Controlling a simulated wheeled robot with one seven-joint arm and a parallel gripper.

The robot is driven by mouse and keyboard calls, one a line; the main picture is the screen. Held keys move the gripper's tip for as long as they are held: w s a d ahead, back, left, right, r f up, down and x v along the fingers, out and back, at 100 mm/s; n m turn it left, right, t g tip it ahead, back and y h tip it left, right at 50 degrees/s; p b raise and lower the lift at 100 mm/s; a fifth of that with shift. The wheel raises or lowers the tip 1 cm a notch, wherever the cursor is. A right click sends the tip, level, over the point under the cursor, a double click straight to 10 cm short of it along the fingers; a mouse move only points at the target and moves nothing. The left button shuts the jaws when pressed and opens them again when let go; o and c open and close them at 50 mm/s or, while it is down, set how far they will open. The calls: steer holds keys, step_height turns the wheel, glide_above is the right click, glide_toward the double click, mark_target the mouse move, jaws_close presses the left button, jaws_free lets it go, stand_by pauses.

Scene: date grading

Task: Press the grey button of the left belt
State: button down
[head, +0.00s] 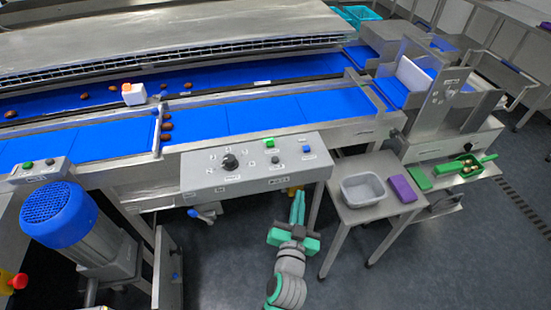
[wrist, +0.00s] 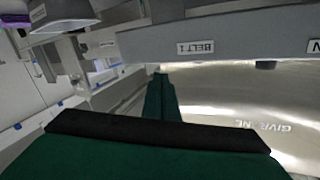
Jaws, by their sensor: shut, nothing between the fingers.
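A small grey control box (head: 40,172) stands at the left end of the blue belt (head: 75,142) in the head view. It carries a green button (head: 28,165) and a grey button (head: 49,161). A larger sloped panel (head: 215,178) in the middle has a black knob (head: 230,161), a green button (head: 269,143), a grey button (head: 275,158) and a blue button (head: 305,148). My gripper (head: 298,196) is shut and empty below this panel's front edge, well right of the small box.
A blue-topped motor (head: 58,212) stands below the small box, with a red knob (head: 19,281) at the lower left. A side table with a grey tub (head: 364,203) and a purple block (head: 402,188) is right of my arm. Dates lie on the far belt.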

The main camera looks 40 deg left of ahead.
steer(key=w+a+r+n+g+y, duration=0.3)
steer(key=w+a+r+n+y, duration=0.15)
steer(key=a+r, duration=0.4)
step_height(320, 180, up, 6)
steer(key=n+g+h, duration=0.3)
steer(key=n+g, duration=0.5)
steer(key=n, duration=0.6)
glide_above(275, 159)
steer(key=shift+s+d+n+h, duration=0.2)
steer(key=shift+d+n+h, duration=0.15)
steer(key=shift+d+h, duration=0.25)
steer(key=shift+a+f, duration=0.1)
steer(key=shift+f, duration=0.05)
steer(key=shift+f, duration=4.25)
steer(key=shift+f, duration=0.2)
steer(key=shift+f, duration=0.25)
